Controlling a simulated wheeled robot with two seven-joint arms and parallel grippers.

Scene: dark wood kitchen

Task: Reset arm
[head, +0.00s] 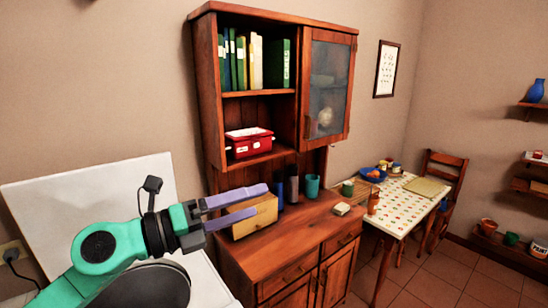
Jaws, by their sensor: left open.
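My left gripper (261,199) shows in the head view at the lower left, at the end of my teal arm (115,245). Its two purple fingers point right and are spread apart, with nothing held between them. The fingers overlap a light wooden box (262,223) on the cabinet counter in the picture; I cannot tell whether they touch it. My right gripper is not in view.
The wooden cabinet (310,243) stands right of my arm; its upper shelves hold books (240,62) and a red box (248,148). Dark cylinders and a teal cup (312,187) stand on the counter. A dining table (400,205) is at the right, with open tiled floor (440,280) in front.

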